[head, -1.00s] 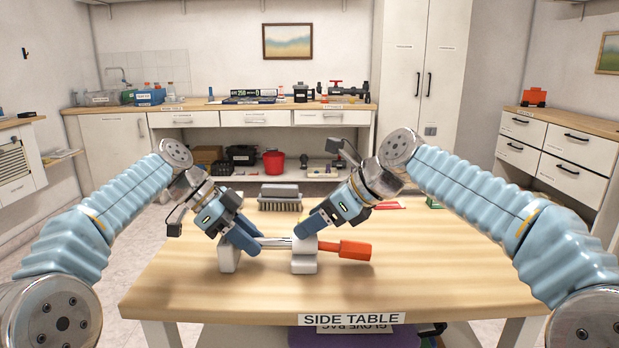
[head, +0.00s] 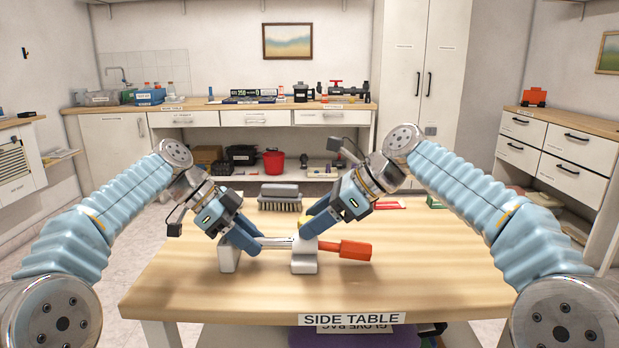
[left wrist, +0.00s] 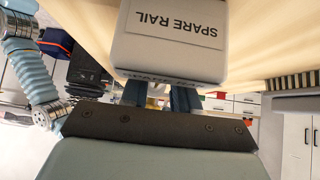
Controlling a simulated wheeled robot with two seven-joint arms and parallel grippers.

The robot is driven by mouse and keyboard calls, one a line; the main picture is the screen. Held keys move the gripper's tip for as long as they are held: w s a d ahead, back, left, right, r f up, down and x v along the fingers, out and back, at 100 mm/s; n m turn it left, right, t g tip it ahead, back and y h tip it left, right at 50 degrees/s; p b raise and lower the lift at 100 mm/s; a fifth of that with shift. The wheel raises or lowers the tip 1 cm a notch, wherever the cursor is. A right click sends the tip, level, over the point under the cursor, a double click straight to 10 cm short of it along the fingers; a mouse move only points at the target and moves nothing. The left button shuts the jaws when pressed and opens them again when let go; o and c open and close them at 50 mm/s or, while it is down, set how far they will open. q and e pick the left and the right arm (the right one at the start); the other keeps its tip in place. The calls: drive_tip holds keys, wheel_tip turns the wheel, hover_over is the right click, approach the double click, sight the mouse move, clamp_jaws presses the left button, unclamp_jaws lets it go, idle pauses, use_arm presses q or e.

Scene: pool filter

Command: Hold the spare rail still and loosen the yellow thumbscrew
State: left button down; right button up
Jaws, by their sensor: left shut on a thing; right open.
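The spare rail lies on the side table, with a white left block (head: 229,258), a metal bar (head: 275,242) and a white right block (head: 304,262). An orange-red handle (head: 355,250) sticks out at its right end. My left gripper (head: 243,241) is shut on the rail beside the left block. The left wrist view shows a white block labelled SPARE RAIL (left wrist: 172,45), upside down, close to the fingers. My right gripper (head: 308,229) is open at the top of the right block. A small patch of yellow (head: 304,223) shows by its fingers; the thumbscrew is mostly hidden.
A grey brush (head: 280,196) lies behind the rail on the side table (head: 430,270). A flat red item (head: 390,205) and a green item (head: 436,202) lie at the back right. The table's right and front parts are clear.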

drive_tip(key=m+t, duration=0.2)
drive_tip(key=m, duration=0.1)
drive_tip(key=s+m+t+h, duration=0.1)
drive_tip(key=shift+a, duration=0.25)
drive_tip(key=m+t+h, duration=0.2)
drive_tip(key=m, duration=0.2)
drive_tip(key=shift+a+t, duration=0.15)
drive_tip(key=shift+t, duration=0.25)
drive_tip(key=shift+w+d, duration=0.1)
drive_tip(key=shift+d, duration=0.1)
drive_tip(key=shift+w+d+n+g+y, duration=0.15)
drive_tip(key=shift+n+g+y, duration=0.35)
drive_tip(key=shift+n, duration=0.4)
drive_tip(key=v, duration=0.9)
drive_tip(key=w+d+f+h, duration=0.2)
drive_tip(key=d, duration=0.7)
drive_tip(key=w+d+f+m+h, duration=0.1)
drive_tip(key=w+d+f+h, duration=0.1)
drive_tip(key=d, duration=0.7)
drive_tip(key=w+d+f+m+h, duration=0.1)
drive_tip(key=w+d+f+h, duration=0.1)
drive_tip(key=d, duration=0.7)
drive_tip(key=shift+w+f+h, duration=0.15)
drive_tip(key=shift+f+h, duration=0.25)
drive_tip(key=shift+h, duration=0.5)
drive_tip(key=shift+d+f, duration=0.15)
drive_tip(key=shift+d, duration=0.6)
